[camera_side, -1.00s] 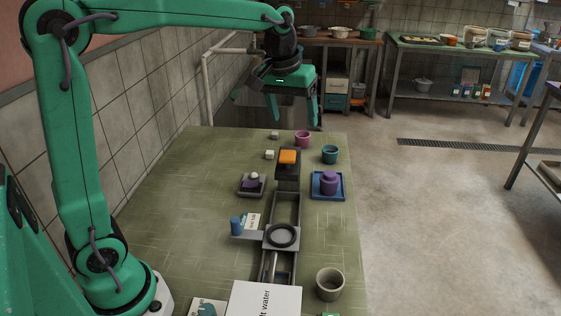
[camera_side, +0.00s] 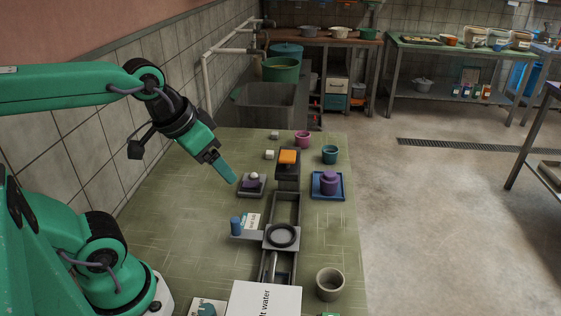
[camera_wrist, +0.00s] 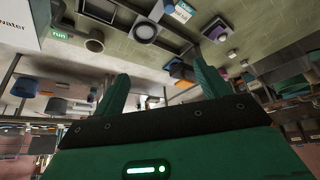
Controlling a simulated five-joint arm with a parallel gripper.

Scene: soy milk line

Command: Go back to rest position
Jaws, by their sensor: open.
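My gripper (camera_side: 224,168) is in the air above the left part of the green table (camera_side: 165,225) in the side view. It points down and to the right, with its tip near the small dark tray (camera_side: 248,192) that holds a purple thing and a white ball; it appears above the table and not touching it. In the wrist view my gripper (camera_wrist: 160,90) shows two green fingers spread apart with nothing between them.
A rail with a dark ring (camera_side: 282,236) runs down the table. An orange block on a dark stand (camera_side: 288,157), a purple jar on a blue tray (camera_side: 343,190), cups (camera_side: 330,283) and a white "water" box (camera_side: 264,300) stand around it. A tiled wall (camera_side: 100,90) is close at the left.

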